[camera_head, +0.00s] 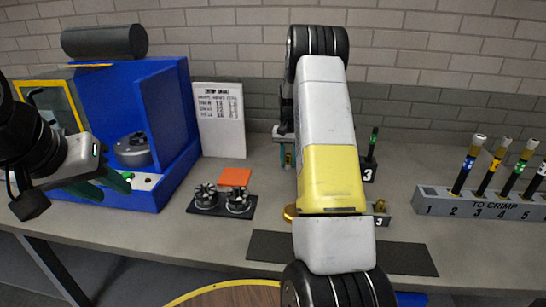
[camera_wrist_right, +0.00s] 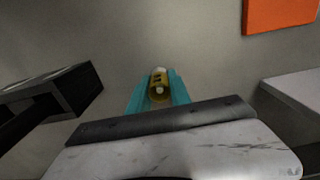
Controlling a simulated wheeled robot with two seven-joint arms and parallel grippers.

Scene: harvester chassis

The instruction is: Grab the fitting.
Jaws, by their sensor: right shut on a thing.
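In the wrist view, a brass-coloured fitting (camera_wrist_right: 157,88) with a pale round end sits between the teal fingers of my right gripper (camera_wrist_right: 158,94). The gripper is shut on it. In the head view my right gripper (camera_head: 288,158) is over the back of the bench, partly behind my own arm, and the fitting cannot be made out there. My left gripper (camera_head: 102,184) is at the left, in front of the blue machine (camera_head: 165,120). Its teal fingers look apart and nothing shows between them.
A rack marked "TO CRIMP" (camera_head: 480,207) holds several hoses at the right. Two dark die sets (camera_head: 222,203) lie near an orange square (camera_head: 234,177). A sign (camera_head: 219,120) stands behind. A dark mat (camera_head: 405,258) lies at the front.

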